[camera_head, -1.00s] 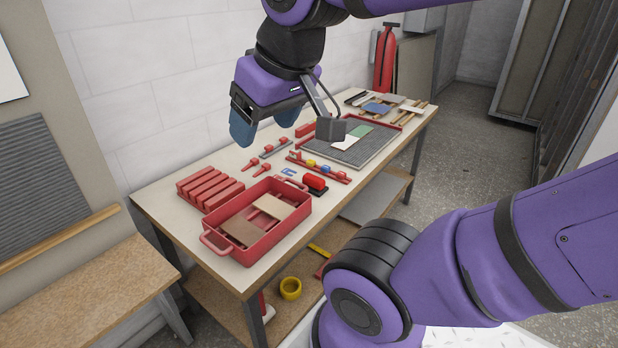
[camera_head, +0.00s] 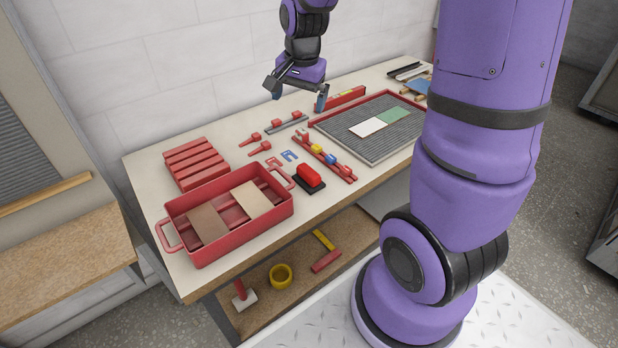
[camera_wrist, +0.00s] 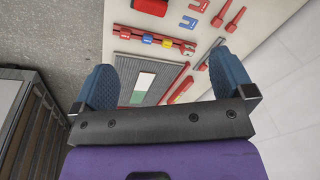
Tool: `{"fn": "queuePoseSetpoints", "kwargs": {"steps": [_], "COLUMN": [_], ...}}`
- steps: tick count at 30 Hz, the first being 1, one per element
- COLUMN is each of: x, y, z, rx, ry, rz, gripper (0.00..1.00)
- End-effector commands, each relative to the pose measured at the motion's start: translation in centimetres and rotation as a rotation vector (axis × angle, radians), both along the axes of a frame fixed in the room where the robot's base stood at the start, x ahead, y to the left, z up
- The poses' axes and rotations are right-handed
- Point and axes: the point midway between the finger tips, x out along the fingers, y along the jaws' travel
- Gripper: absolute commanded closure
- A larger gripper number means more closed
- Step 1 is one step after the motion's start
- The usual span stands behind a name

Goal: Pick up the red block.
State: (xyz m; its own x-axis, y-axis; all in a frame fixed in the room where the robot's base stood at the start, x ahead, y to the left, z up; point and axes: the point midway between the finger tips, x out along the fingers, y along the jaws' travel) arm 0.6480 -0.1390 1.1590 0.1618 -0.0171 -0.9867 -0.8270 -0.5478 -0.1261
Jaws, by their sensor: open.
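The red block (camera_head: 310,175) sits on a black base on the workbench, right of the red tray's far corner. It also shows at the top edge of the wrist view (camera_wrist: 151,5), partly cut off. My gripper (camera_head: 299,95) is open and empty, with its blue fingers pointing down above the back of the bench, farther back than the red block and apart from it. In the wrist view, the open fingers (camera_wrist: 165,84) frame the grey ribbed mat and part of a red bar.
A red handled tray (camera_head: 240,241) holds flat boards at the front left. A red slotted rack (camera_head: 195,165) stands behind it. A red rail with coloured clips (camera_head: 325,157) lies beside the block. The ribbed mat (camera_head: 370,143) bears white and green tiles. A wall runs behind.

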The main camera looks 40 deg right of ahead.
Motion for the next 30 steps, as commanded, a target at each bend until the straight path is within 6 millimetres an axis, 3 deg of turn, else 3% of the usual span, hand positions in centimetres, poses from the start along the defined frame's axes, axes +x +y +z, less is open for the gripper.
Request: {"fn": "queuePoseSetpoints", "kwargs": {"steps": [6, 12, 16, 30], "x": [3.0, 4.4, 4.7, 4.8], "y": [-2.5, -4.4, -5.1, -5.6], "z": [-7.5, -13.8, -16.4, -22.2], "rx": [0.035, 0.053, 0.058, 0.061], "ry": [0.076, 0.126, 0.145, 0.157], "rz": [-0.235, -0.421, -0.498, -0.544], "gripper": [0.00, 0.00, 0.00, 0.00]}}
